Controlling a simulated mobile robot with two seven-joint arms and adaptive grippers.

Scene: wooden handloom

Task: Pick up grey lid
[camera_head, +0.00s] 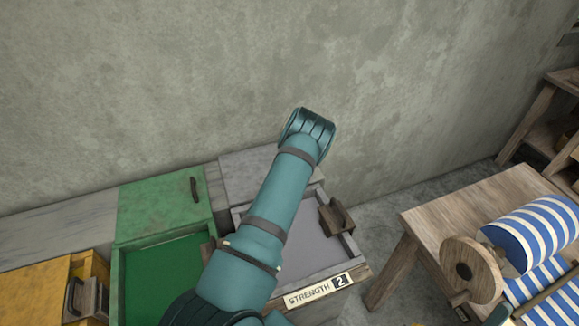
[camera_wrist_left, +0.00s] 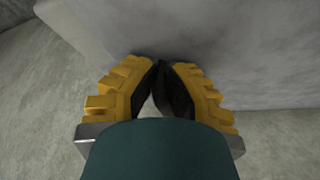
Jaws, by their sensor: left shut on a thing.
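The grey lid (camera_head: 240,173) is at the back of a grey box in the head view, partly covered by my left arm. In the left wrist view a broad grey surface (camera_wrist_left: 245,60), which looks like this lid, fills the upper right. My left gripper (camera_wrist_left: 162,68) shows there with yellow fingers and black pads drawn together at its edge. It is shut on the lid, but the exact grip spot is dark and hard to make out. The head view hides this gripper behind my wrist. My right gripper is not in view.
A wooden table (camera_head: 435,220) with striped cloth is at right. The concrete wall (camera_head: 180,80) is behind.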

